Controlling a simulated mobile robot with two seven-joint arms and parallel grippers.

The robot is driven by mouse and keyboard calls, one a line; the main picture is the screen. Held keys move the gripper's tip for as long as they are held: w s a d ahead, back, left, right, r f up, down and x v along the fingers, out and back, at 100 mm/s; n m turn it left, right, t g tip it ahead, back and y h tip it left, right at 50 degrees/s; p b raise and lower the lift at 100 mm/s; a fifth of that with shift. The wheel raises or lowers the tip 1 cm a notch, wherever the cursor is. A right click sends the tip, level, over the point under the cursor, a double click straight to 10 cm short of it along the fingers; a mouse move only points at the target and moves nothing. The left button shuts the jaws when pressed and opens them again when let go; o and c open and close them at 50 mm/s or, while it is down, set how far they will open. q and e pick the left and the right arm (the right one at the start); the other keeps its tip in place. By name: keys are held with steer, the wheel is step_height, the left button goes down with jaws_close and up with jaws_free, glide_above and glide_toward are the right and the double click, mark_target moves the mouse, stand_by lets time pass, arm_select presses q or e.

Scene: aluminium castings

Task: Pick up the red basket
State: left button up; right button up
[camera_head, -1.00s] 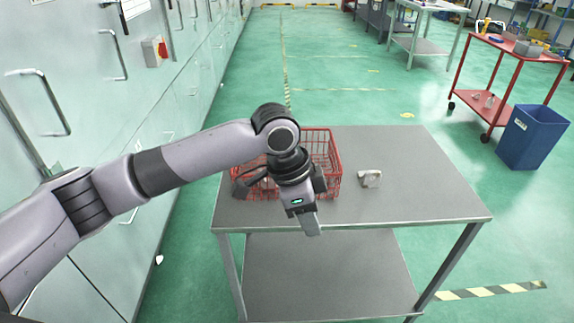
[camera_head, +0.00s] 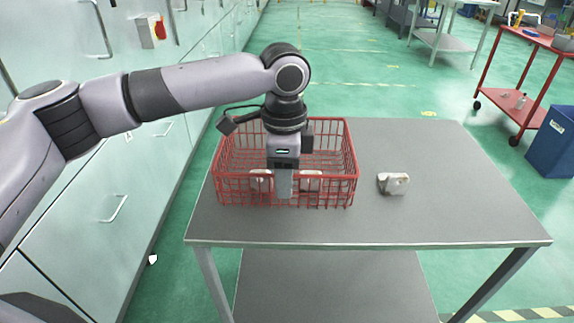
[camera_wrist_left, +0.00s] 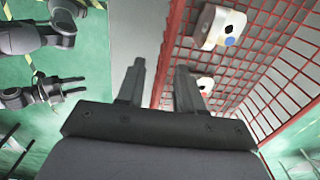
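The red wire basket (camera_head: 342,190) stands on the grey table, left of its middle. Pale metal castings (camera_head: 311,181) lie inside it along its front side. My left gripper (camera_head: 284,192) points down at the middle of the basket's front wall. In the left wrist view, the two fingers of my left gripper (camera_wrist_left: 160,82) are apart, and the red rim of the basket (camera_wrist_left: 172,42) runs into the gap between them. Whether they touch the wire cannot be told. A dark gripper, seemingly my right one (camera_wrist_left: 72,88), shows small at the left of that view; its opening is unclear.
One loose casting (camera_head: 393,183) lies on the table (camera_head: 440,215) right of the basket. The table's right side is otherwise clear. Grey cabinets (camera_head: 75,200) line the left. A red cart (camera_head: 520,75) and a blue bin (camera_head: 553,145) stand at the right.

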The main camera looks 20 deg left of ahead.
mark_target(285, 207)
arm_select(q)
step_height(285, 207, down, 4)
steer(key=shift+r, duration=0.1)
jaws_close()
steer(key=shift+w+r, duration=0.1)
